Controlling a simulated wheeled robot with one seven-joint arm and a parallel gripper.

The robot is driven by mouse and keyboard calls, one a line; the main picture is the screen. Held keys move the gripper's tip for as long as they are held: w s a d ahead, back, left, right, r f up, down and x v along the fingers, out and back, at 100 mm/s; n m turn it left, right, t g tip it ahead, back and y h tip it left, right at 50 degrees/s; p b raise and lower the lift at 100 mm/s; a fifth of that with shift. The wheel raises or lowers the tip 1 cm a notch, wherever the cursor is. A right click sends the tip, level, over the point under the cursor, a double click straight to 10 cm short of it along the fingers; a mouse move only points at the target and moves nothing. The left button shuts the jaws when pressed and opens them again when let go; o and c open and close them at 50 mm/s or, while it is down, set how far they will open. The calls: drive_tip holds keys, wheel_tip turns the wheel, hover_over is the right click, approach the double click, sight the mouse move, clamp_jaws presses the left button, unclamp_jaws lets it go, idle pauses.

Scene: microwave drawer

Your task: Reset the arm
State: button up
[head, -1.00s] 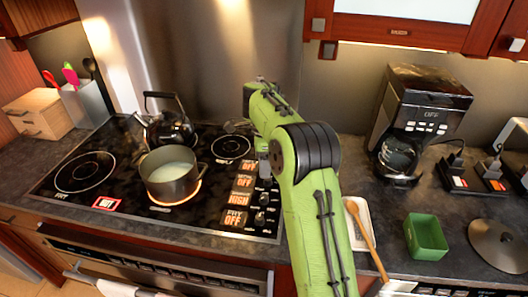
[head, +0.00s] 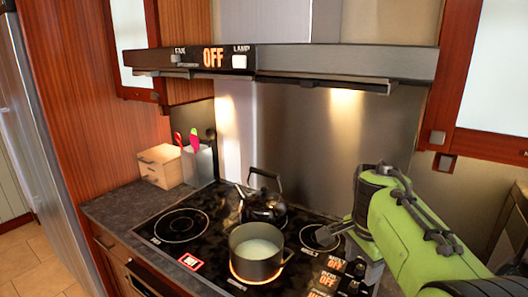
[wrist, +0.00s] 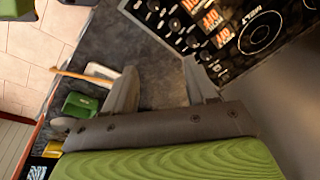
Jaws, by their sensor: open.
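My green arm reaches in from the right in the head view, over the right part of the stove. My gripper (wrist: 162,88) shows in the wrist view with its two grey fingers apart and nothing between them. It is above the dark counter beside the stove controls. In the head view the gripper (head: 338,236) is partly hidden at the end of the arm, near the stove's right burners.
A pot (head: 257,252) of pale liquid sits on a glowing burner, with a black kettle (head: 264,205) behind it. A range hood (head: 290,62) hangs above. The wrist view shows a green container (wrist: 80,106) and a white tray (wrist: 101,71) on the counter.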

drive_tip(key=s+a+f+n+t, duration=0.1)
drive_tip(key=s+a+n+t, duration=0.1)
drive_tip(key=s+n, duration=0.5)
drive_tip(key=s+a+f+n+t+y, duration=0.1)
drive_tip(key=s+a+n, duration=0.3)
drive_tip(key=s, duration=1.1)
drive_tip(key=n, duration=0.3)
drive_tip(key=shift+f+t, duration=0.35)
drive_tip(key=shift+t, duration=0.05)
